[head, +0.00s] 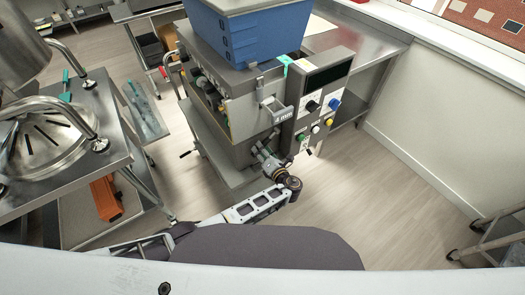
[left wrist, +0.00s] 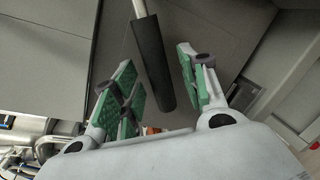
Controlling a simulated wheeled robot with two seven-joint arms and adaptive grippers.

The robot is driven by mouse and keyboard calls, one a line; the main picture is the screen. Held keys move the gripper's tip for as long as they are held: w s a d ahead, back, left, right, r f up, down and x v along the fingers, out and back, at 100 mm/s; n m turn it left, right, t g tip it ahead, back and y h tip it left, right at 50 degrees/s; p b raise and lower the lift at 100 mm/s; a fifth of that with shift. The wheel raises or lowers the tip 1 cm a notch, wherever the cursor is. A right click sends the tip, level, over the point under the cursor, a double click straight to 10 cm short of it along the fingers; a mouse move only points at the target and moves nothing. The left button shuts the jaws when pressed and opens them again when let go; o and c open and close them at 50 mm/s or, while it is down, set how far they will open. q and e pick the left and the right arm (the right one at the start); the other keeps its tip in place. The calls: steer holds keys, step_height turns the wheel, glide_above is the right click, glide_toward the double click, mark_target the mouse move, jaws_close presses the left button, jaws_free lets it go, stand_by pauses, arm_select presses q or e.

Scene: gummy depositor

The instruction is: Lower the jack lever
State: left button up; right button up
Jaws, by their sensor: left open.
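The jack lever, a pale metal rod with a black grip (left wrist: 150,62), shows in the left wrist view. Its grip hangs between the green-padded fingers of my left gripper (left wrist: 156,68). The fingers are open, with a visible gap on each side of the grip; I cannot tell whether either pad touches it. In the head view my left gripper (head: 259,146) is at the lower front of the depositor machine (head: 240,115), below its control panel (head: 318,100). The lever between the fingers is not clear in the head view. My right gripper is not in view.
A blue hopper (head: 250,35) sits on top of the machine. A steel table (head: 375,50) stands behind it at right. A metal cart (head: 45,150) with a round basin is at left. The floor at right (head: 345,200) is clear.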

arm_select(q)
steer(key=v, duration=0.7)
steer(key=shift+s, duration=0.2)
steer(key=shift+d+r, duration=0.1)
